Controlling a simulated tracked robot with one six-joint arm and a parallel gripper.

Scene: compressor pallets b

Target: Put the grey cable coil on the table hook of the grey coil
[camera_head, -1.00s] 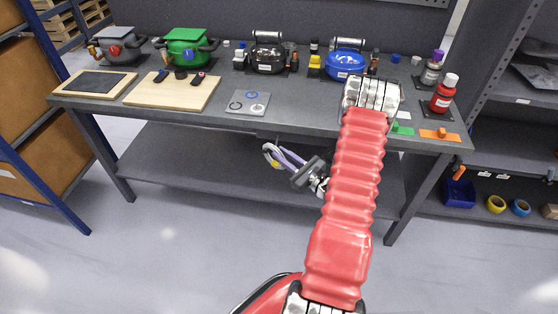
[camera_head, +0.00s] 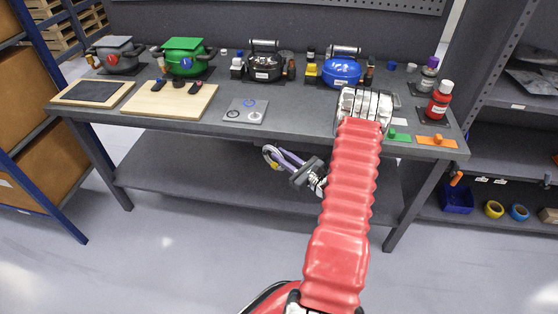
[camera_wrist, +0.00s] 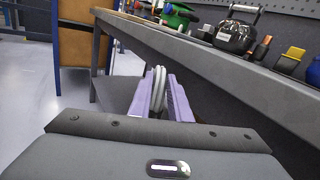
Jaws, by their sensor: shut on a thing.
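My gripper (camera_head: 276,156) has purple fingers and is in front of the table's front edge, low by the underside in the head view. It is shut on the grey cable coil (camera_wrist: 158,88), which stands as upright loops between the fingers in the wrist view. In the head view, only a small part of the coil shows at the fingertips. The grey table (camera_head: 300,131) has its front edge just to the right of the fingers in the wrist view (camera_wrist: 215,62). I cannot make out the grey coil's hook in either view.
On the table stand grey, green, black (camera_head: 266,66) and blue (camera_head: 341,71) compressors, wooden boards (camera_head: 170,101), a small plate with rings (camera_head: 245,110) and a red bottle (camera_head: 439,102). A lower shelf (camera_head: 190,165) lies beneath. The floor in front is clear.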

